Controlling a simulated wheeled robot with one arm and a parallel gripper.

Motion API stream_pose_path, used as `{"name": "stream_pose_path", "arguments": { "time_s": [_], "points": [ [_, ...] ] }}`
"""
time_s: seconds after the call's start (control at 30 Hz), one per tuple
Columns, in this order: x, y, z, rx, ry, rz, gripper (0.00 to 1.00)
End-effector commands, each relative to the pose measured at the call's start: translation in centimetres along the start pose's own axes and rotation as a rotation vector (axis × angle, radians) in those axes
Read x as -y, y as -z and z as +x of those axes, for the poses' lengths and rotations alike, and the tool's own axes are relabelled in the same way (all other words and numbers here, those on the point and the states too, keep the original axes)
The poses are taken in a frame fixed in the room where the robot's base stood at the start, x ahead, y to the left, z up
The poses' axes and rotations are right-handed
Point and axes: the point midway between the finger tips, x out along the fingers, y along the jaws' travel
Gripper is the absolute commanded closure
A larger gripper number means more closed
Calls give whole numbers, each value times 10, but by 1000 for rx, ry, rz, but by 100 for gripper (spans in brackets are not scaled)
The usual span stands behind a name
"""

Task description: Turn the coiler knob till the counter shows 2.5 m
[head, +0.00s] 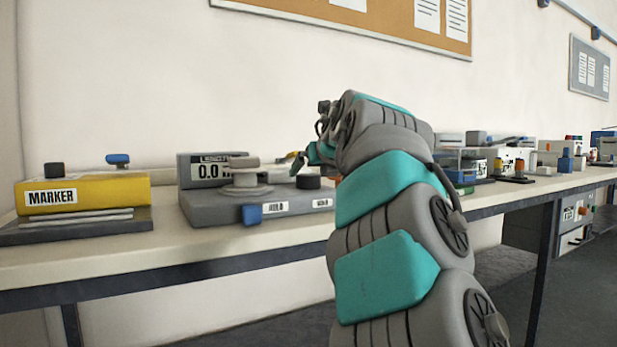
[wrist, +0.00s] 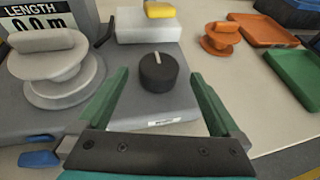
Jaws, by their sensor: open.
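The coiler (head: 235,208) is a grey machine on the bench, left of my arm in the head view. Its counter (wrist: 40,22) is labelled LENGTH and reads 0.0 m in the wrist view; it also shows in the head view (head: 209,170). The black round knob (wrist: 158,73) has a pale pointer line and sits on the coiler's right part. A grey spool (wrist: 52,68) stands left of it. My gripper (wrist: 172,82) is open, with its green fingers apart on either side of the knob, apparently not touching it. In the head view my arm partly hides the gripper.
A blue lever (wrist: 38,159) sticks out at the coiler's front. A yellow MARKER device (head: 85,194) stands to the left. An orange spool (wrist: 220,38), an orange tray (wrist: 268,30) and a green tray (wrist: 296,78) lie to the right. Bare bench shows between them and the coiler.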

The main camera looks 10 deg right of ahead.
Motion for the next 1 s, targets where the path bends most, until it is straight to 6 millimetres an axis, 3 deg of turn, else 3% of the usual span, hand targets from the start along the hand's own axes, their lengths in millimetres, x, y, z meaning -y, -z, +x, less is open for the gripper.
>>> {"name": "stream_pose_path", "arguments": {
  "time_s": [0.2, 0.4, 0.9, 1.0],
  "points": [
    [0, -1, 30, 3, -3, 0, 0],
    [-1, -2, 43, 4, -2, -2, 0],
    [-1, -2, 51, 4, -1, 1, 0],
    [-1, -2, 51, 4, -1, 1, 10]
  ]
}}
